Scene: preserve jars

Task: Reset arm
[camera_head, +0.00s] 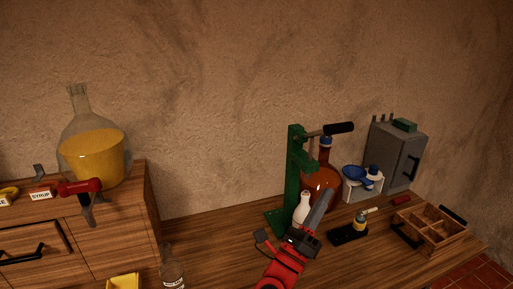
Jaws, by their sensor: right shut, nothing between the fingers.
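My right arm comes in from the bottom centre with a red link and a dark wrist. Its gripper (324,199) points up and to the right above the wooden counter. The grey fingers are together with nothing between them. In the picture the gripper overlaps the area beside a white bottle (302,209) and in front of a large amber bottle (317,180); I cannot tell whether it touches either. My left gripper is not in view.
A green press (293,170) stands behind the gripper. To the right are a black scale-like item (348,235), a wooden divided crate (435,226) and a grey cabinet (398,155). A clear bottle (172,270) stands at lower left. Counter (215,235) left of the press is mostly free.

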